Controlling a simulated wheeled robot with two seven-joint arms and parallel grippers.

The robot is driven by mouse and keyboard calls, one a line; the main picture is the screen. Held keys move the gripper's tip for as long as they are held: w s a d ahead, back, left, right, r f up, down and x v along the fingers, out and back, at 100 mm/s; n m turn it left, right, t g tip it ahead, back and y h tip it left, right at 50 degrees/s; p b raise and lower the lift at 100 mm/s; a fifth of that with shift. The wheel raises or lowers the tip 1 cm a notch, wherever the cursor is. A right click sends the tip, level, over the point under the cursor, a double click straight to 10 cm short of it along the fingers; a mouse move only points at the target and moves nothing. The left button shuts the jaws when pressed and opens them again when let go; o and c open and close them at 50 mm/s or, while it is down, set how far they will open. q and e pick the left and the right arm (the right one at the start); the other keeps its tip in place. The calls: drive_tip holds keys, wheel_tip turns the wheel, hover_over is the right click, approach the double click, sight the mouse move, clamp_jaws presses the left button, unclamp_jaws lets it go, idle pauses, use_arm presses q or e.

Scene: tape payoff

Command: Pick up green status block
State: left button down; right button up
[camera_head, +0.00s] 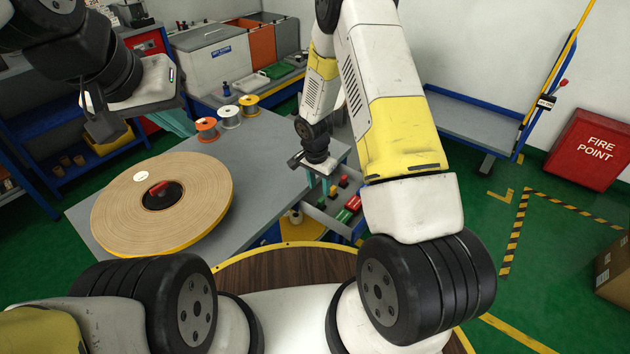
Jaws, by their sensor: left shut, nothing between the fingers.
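I cannot tell which is the status block. Red blocks (353,203) lie next to them. My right gripper (308,164) is above the back left of the drawer, apart from the green blocks; its fingers are too small and dark to read. My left gripper (106,126) is shut and empty, in the air at the upper left, far from the drawer.
A large tape roll (110,215) lies on the grey table (262,150). Several wire spools (230,116) stand behind it. A blue-framed cart (470,115) and a red fire point box (590,150) are at the right. The green floor between is clear.

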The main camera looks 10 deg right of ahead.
sight(321, 200)
drive_tip(key=f, duration=0.7)
drive_tip(key=shift+w+d+f, duration=0.15)
drive_tip(key=shift+d+f, duration=0.1)
drive_tip(key=shift+d, duration=0.1)
clamp_jaws()
